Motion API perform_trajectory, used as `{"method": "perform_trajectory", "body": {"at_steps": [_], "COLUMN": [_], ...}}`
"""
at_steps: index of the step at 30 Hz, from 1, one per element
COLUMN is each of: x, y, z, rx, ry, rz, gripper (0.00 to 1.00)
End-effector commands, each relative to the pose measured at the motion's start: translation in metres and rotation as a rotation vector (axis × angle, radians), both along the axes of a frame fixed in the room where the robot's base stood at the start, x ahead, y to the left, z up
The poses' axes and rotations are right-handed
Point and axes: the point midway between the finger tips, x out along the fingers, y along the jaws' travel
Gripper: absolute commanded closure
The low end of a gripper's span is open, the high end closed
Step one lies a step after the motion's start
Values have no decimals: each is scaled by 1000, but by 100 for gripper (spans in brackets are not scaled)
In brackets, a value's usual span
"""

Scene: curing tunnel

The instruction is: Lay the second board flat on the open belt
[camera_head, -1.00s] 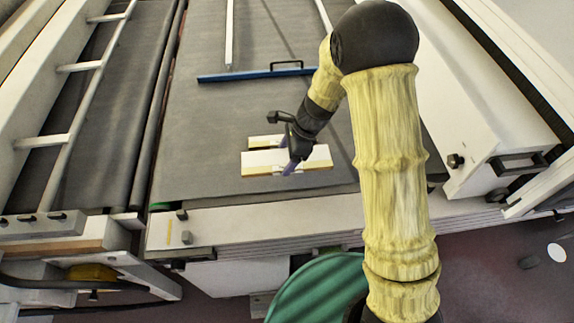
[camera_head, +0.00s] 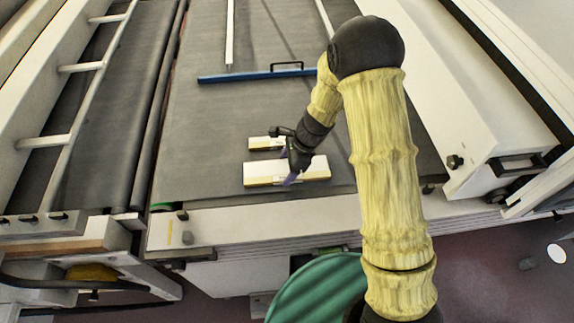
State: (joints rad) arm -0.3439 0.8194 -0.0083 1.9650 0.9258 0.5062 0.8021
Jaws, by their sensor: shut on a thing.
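A pale board (camera_head: 262,174) with a yellowish front edge is in my gripper (camera_head: 291,180), near the front end of the dark grey belt (camera_head: 210,135). The board looks level. I cannot tell whether it touches the belt or hangs just above it. Another pale board (camera_head: 262,143) lies flat on the belt just behind it, partly hidden by my gripper. A narrow strip of belt shows between the two boards. My gripper points down and is shut on the nearer board, with its purplish fingertips at the board's middle.
A blue bar (camera_head: 240,76) with a black handle crosses the belt farther back. A white housing (camera_head: 480,120) bounds the belt on the right, and a white ladder-like frame (camera_head: 85,110) stands left. The belt is clear left of the boards.

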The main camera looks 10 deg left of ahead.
Motion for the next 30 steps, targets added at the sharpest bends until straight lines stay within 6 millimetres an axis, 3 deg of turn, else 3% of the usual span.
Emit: {"method": "perform_trajectory", "body": {"at_steps": [4,5,7,8,20,30], "x": [0,0,0,0,1,7], "y": [0,0,0,0,-1,-22], "z": [-4,-3,-3,-3,4,56], "rx": [0,0,0,0,0,0], "ry": [0,0,0,0,-1,-5], "rz": [0,0,0,0,1,0], "gripper": [54,22,8,6,6,6]}}
